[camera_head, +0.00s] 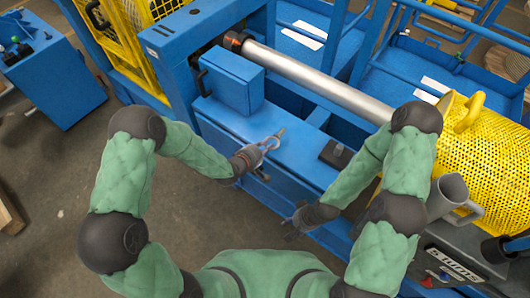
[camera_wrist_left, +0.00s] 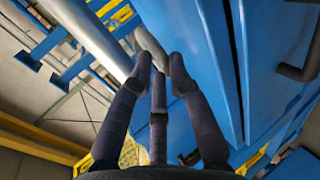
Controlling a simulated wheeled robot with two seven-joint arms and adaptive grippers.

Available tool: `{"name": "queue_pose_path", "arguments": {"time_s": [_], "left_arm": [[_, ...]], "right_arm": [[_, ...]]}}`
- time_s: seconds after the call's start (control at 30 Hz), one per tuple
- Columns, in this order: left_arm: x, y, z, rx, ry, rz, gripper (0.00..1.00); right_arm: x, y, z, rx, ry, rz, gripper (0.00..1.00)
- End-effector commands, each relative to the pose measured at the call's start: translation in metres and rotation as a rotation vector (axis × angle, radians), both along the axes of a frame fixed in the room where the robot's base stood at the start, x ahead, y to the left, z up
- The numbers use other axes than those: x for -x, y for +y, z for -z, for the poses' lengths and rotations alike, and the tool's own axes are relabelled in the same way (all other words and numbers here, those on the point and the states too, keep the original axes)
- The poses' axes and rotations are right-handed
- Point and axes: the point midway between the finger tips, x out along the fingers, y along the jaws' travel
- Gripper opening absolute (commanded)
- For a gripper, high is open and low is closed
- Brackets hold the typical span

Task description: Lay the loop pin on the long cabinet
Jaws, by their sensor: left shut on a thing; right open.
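The loop pin (camera_head: 277,138) is a small grey metal piece at the tip of my left gripper (camera_head: 262,150). My left gripper is shut on it, over the front edge of the long cabinet (camera_head: 290,166) in the head view. In the left wrist view, a grey piece of the pin (camera_wrist_left: 151,46) shows between the dark fingers of the left gripper (camera_wrist_left: 160,68); the rest is hidden. I cannot tell whether the pin touches the cabinet top. The long cabinet is blue with a flat top. My right gripper (camera_head: 292,226) is open, lower and to the right, beside the cabinet's front.
A blue box (camera_head: 231,82) stands at the cabinet's left end, and a dark block (camera_head: 337,153) lies toward its right. A long metal roller (camera_head: 320,86) runs behind. A yellow perforated guard (camera_head: 472,150) and a grey jug (camera_head: 447,194) are at right.

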Motion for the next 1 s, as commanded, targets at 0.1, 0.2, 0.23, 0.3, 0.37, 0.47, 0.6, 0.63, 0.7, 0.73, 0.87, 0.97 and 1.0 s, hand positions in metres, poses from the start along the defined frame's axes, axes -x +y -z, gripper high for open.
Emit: {"name": "queue_pose_path", "arguments": {"time_s": [0.1,0.2,0.23,0.3,0.37,0.47,0.6,0.63,0.7,0.73,0.87,0.97,1.0], "left_arm": [[-0.004,0.000,0.017,0.000,0.003,-0.001,0.00],[-0.005,0.001,0.031,0.001,0.001,-0.002,0.00],[-0.005,0.001,0.034,0.001,0.001,-0.002,0.00],[-0.005,0.001,0.037,0.001,0.001,-0.002,0.00],[-0.005,0.001,0.036,0.001,-0.001,-0.001,0.00],[-0.005,0.001,0.035,0.001,-0.001,-0.001,0.00],[-0.005,0.000,0.038,0.001,-0.001,-0.001,0.00],[-0.004,0.000,0.037,0.000,0.001,-0.001,0.27],[-0.004,0.000,0.037,0.000,0.001,-0.001,0.42],[-0.004,0.000,0.037,0.000,0.001,-0.001,0.42],[-0.004,0.000,0.037,0.000,0.001,-0.001,0.42],[-0.004,0.000,0.037,0.000,0.000,-0.001,0.42],[-0.004,0.000,0.037,0.000,0.000,-0.001,0.42]], "right_arm": [[0.000,0.000,0.008,0.000,0.000,0.000,0.52],[0.000,0.000,0.014,0.000,0.000,0.000,0.52],[0.000,0.000,0.015,0.000,0.000,0.000,0.52],[0.000,0.000,0.015,0.000,0.000,0.000,0.52],[0.000,0.000,0.015,0.000,0.000,0.000,0.52],[0.000,0.000,0.014,0.000,0.000,0.000,0.52],[0.000,0.000,0.016,0.000,0.000,0.000,0.52],[0.000,0.000,0.015,0.000,0.000,0.000,0.52],[0.000,0.000,0.015,0.000,0.000,0.000,0.52],[0.000,0.000,0.015,0.000,0.000,0.000,0.52],[0.000,0.000,0.015,0.000,0.000,0.000,0.52],[0.000,0.000,0.015,0.000,0.000,0.000,0.52],[0.000,0.000,0.015,0.000,0.000,0.000,0.52]]}}
